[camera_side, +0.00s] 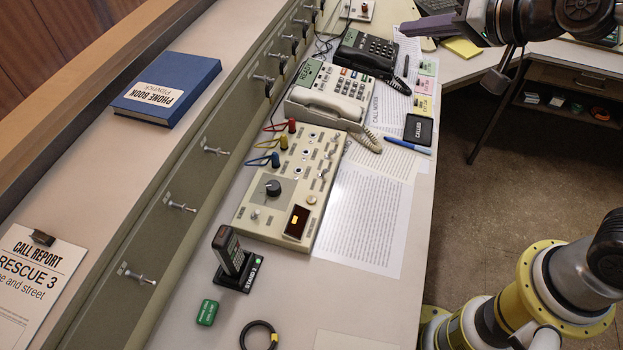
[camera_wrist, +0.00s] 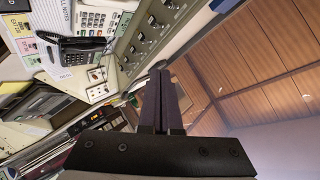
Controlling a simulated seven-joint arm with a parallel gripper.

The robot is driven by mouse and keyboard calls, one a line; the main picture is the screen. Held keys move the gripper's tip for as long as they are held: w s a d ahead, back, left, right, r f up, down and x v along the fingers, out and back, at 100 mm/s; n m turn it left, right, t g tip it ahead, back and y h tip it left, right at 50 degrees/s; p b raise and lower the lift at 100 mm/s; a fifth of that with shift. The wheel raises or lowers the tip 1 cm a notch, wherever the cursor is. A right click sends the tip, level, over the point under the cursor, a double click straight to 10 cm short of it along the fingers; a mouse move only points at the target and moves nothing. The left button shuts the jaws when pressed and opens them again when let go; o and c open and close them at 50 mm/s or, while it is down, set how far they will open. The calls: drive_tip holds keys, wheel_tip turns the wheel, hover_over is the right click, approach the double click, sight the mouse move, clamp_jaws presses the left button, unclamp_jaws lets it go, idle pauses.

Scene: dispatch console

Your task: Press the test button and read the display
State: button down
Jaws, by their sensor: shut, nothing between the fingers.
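A beige test panel (camera_side: 258,226) lies on the desk in the side view, with a black knob, switches, sockets and red, yellow and blue plugs. Its dark display (camera_side: 297,222) has a small lit amber patch; I cannot read any characters. A small round button (camera_side: 311,199) sits just above the display; its label is too small to read. My gripper (camera_side: 408,28) is at the top right, high and well away from the panel. In the wrist view, my gripper's fingers (camera_wrist: 161,76) are together and empty. I cannot make out the test panel there.
A beige phone (camera_side: 327,107) and a black phone (camera_side: 367,52) stand beyond the panel. A handheld device in a black stand (camera_side: 230,250), a green block (camera_side: 207,312) and a black ring (camera_side: 259,335) are nearer. Paper sheets (camera_side: 365,220) lie right of the panel. Levers line the left ledge.

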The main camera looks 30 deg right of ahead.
drive_tip(key=w+a+f, duration=0.4)
drive_tip(key=a+f, duration=0.1)
drive_tip(key=g, duration=0.3)
hover_over(311, 200)
drive_tip(key=s, duration=0.1)
wheel_tip(311, 200, down, 18)
drive_tip(key=shift+s+d+f+n, duration=0.1)
drive_tip(key=shift+d+n, duration=0.05)
drive_tip(key=shift+n, duration=0.25)
drive_tip(key=shift+f, duration=0.1)
drive_tip(key=shift+f, duration=4.3)
drive_tip(key=shift+f, duration=0.1)
drive_tip(key=shift+f, duration=0.3)
